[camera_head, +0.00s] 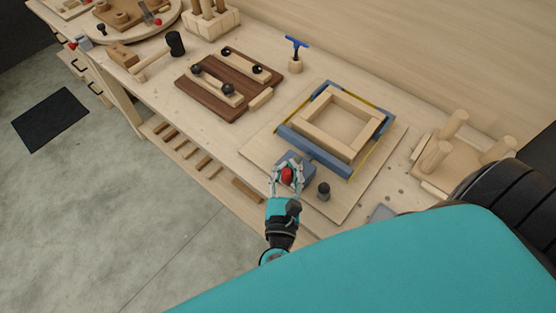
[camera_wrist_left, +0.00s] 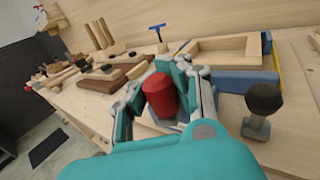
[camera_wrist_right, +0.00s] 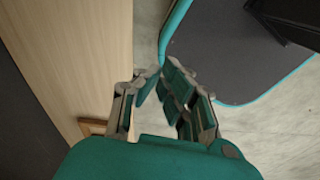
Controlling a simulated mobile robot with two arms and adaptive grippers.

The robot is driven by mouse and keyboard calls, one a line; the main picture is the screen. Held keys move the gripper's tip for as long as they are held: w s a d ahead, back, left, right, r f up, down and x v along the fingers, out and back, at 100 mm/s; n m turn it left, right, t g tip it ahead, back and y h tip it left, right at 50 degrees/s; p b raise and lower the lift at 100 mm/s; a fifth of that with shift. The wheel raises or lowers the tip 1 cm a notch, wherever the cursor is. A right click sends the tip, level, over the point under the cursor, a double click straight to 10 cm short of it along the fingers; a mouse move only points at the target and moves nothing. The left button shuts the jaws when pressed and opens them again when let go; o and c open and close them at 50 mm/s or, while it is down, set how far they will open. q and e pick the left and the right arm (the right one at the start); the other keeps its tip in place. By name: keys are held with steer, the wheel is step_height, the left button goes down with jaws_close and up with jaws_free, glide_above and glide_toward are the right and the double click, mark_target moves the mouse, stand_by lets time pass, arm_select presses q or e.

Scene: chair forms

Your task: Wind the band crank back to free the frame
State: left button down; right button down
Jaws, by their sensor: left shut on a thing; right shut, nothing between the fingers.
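The band crank has a red knob (camera_head: 287,175) on a grey-blue block (camera_head: 289,157) at the front edge of the frame board (camera_head: 346,213). My left gripper (camera_head: 287,172) is shut on the red knob, which also shows between the fingers in the left wrist view (camera_wrist_left: 161,96). The wooden frame (camera_head: 333,123) lies inside blue bars (camera_head: 315,153) with a yellow band (camera_head: 367,150) around them. A black-topped post (camera_head: 323,190) stands right of the knob. My right gripper (camera_wrist_right: 172,88) is shut and empty, away from the board. The crank's arm is mostly hidden.
A dark wood board (camera_head: 213,96) with light bars lies to the left on the workbench (camera_head: 160,92). A blue T-handle (camera_head: 297,43) stands in a small block behind. A block with several wooden pegs (camera_head: 462,150) is at the right.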

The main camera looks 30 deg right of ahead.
arm_select(q)
steer(key=shift+s+a+f+y, duration=0.15)
steer(key=shift+s+f+y, duration=0.1)
steer(key=shift+f+y, duration=0.25)
steer(key=shift+f, duration=0.1)
steer(key=c, duration=1.7)
jaws_free()
steer(key=o, duration=0.4)
steer(key=shift+s+a+r, duration=0.3)
steer(key=shift+s+a, duration=0.05)
steer(key=shift+o, duration=1.2)
steer(key=shift+r, duration=0.1)
steer(key=shift+w+d, duration=0.15)
steer(key=shift+d, duration=0.1)
steer(key=v, duration=1.2)
steer(key=shift+a, duration=0.1)
